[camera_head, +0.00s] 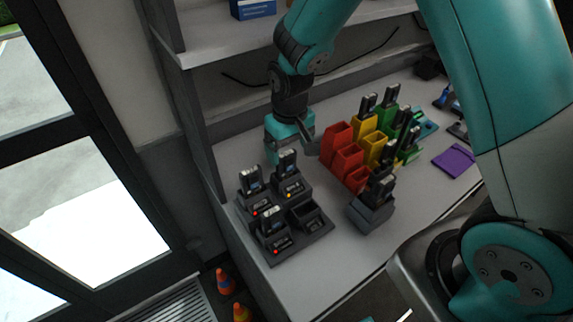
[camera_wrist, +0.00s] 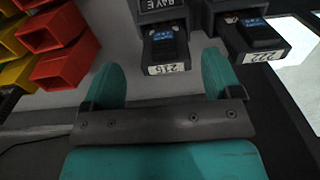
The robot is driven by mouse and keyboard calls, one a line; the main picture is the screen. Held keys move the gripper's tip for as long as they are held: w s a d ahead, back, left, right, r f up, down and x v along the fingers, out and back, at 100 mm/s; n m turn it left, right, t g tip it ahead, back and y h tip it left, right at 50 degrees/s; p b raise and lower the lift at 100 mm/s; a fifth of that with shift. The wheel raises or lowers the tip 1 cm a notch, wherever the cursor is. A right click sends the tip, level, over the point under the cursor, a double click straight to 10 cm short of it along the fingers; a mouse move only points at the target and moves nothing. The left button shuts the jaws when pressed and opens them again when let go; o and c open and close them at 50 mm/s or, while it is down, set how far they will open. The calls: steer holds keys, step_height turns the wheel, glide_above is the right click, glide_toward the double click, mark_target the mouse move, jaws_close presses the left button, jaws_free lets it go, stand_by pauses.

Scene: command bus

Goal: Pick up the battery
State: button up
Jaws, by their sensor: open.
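Several black battery-like units stand in a charging dock (camera_head: 318,236) on the counter; I cannot tell which is the named battery. The rear unit (camera_head: 287,163) is closest to my gripper (camera_head: 288,150), with others at left (camera_head: 251,181) and in front (camera_head: 270,219). In the wrist view, my gripper (camera_wrist: 160,82) has its two teal fingers spread, with nothing held between them. A unit with a label reading 216 (camera_wrist: 166,48) lies ahead of the gap between the fingers. A second one, labelled 222 (camera_wrist: 254,40), is to the right, beyond the right finger.
Red bins (camera_head: 337,140) and yellow bins (camera_head: 374,148) stand right of my gripper. The dock's front-right slot (camera_head: 307,219) looks empty. A shelf (camera_head: 225,45) overhangs behind.

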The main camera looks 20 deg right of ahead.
mark_target(287, 163)
steer(key=shift+w+a+f+p, duration=0.15)
steer(key=shift+f+p, duration=0.3)
steer(key=shift+f, duration=0.85)
steer(key=shift+w+a+f+p, duration=0.15)
steer(key=shift+f+p, duration=0.25)
steer(key=shift+f, duration=0.9)
steer(key=shift+s, duration=0.1)
steer(key=c, duration=1.1)
steer(key=shift+r, duration=0.15)
step_height(287, 163, up, 28)
steer(key=b, duration=0.3)
